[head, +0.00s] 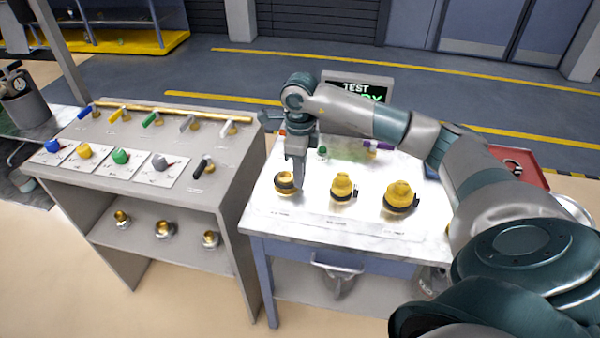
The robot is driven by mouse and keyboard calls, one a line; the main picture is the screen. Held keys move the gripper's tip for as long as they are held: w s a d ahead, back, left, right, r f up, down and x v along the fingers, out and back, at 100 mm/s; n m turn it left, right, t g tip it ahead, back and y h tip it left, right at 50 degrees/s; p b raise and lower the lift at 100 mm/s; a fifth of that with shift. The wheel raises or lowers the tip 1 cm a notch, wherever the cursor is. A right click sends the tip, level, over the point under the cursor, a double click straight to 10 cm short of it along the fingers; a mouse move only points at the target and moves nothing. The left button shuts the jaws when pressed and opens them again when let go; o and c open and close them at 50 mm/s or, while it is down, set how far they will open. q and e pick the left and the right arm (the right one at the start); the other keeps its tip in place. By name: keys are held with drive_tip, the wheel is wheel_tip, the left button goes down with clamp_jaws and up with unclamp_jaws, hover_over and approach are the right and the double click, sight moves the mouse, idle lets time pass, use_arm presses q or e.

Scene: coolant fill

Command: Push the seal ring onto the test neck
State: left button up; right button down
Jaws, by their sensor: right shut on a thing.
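My right gripper (296,182) reaches straight down over the white table top (325,218), at the left one of three brass fittings. It is shut on a dark ring (287,188) at this left fitting (283,176). The fingers partly cover the fitting, so I cannot tell whether the ring sits fully around it or how far down it is. The middle brass fitting (342,185) and the larger right brass fitting (400,194) stand upright, each with dark material near its base. My left gripper is not in view.
A grey panel stand (222,185) with coloured valve handles stands left of the table. A lit test screen (362,91) is behind my right arm. Small green and purple items (378,145) lie at the table's back. A red tray (527,167) is at the right.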

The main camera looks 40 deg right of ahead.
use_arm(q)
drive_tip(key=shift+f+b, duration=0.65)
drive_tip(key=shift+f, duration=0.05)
use_arm(e)
drive_tip(key=shift+f, duration=0.8)
drive_tip(key=c, duration=1.5)
unclamp_jaws()
drive_tip(key=shift+c, duration=0.2)
drive_tip(key=shift+r+b, duration=0.3)
drive_tip(key=shift+r, duration=0.55)
wheel_tip(320, 180, up, 4)
drive_tip(key=shift+b, duration=0.65)
wheel_tip(320, 180, up, 5)
drive_tip(key=shift+r+b, duration=0.1)
drive_tip(key=shift+b, duration=0.5)
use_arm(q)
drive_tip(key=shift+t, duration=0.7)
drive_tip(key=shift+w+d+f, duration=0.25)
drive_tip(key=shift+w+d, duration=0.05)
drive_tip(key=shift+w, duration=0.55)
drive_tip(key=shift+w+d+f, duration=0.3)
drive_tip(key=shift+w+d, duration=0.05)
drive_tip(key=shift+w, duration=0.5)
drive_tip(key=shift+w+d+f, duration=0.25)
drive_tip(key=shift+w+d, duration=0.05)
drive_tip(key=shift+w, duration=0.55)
use_arm(e)
wheel_tip(320, 180, up, 6)
drive_tip(key=shift+r, duration=0.2)
